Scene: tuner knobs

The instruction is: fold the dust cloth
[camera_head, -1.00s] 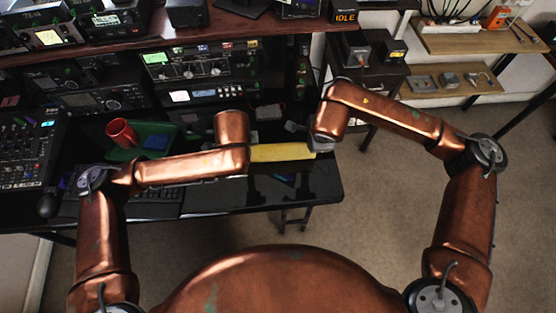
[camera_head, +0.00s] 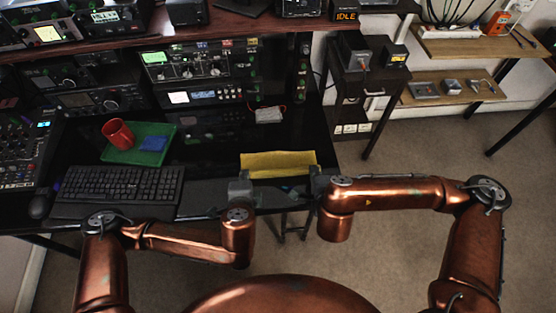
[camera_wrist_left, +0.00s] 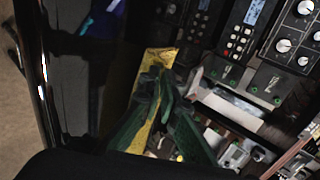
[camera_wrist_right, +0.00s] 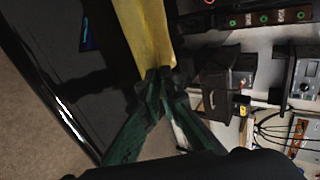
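The yellow dust cloth (camera_head: 278,164) lies as a wide strip near the front edge of the black desk. It also shows in the left wrist view (camera_wrist_left: 157,62) and the right wrist view (camera_wrist_right: 148,30). My left gripper (camera_head: 240,188) is at its front left corner, and my right gripper (camera_head: 317,182) is at its front right corner. In both wrist views the fingertips come together at the cloth's edge, at the left (camera_wrist_left: 160,76) and at the right (camera_wrist_right: 157,76). Both look shut on the cloth; the fingers hide the contact.
A keyboard (camera_head: 118,188) lies left of the cloth. Radio units (camera_head: 205,95) stand at the back. The desk's right edge is close to my right gripper.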

